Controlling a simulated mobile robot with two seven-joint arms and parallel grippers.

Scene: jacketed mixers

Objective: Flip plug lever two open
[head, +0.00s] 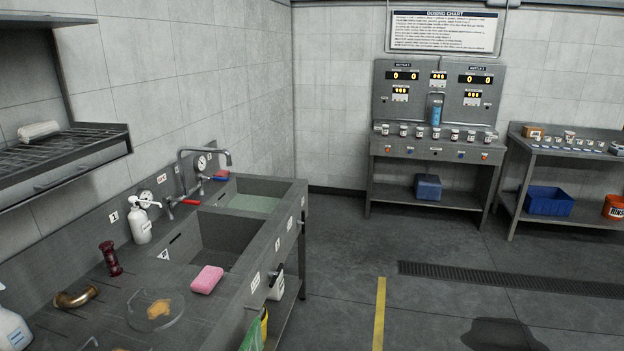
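A double sink (262,245) stands along the left wall. Its far basin holds greenish water (254,203); its near basin (212,238) looks empty. Several small white number labels (278,244) run along the sink's front face, too small to read surely. A dark lever-like handle (276,273) sticks out low on that face, beside a white container. I cannot tell which lever number it is, nor whether it is open or shut. Neither of my grippers is in view.
A pink sponge (207,279), glass dish (156,309) and soap bottle (139,222) sit on the sink's counter. A tap (190,165) stands behind the basins.

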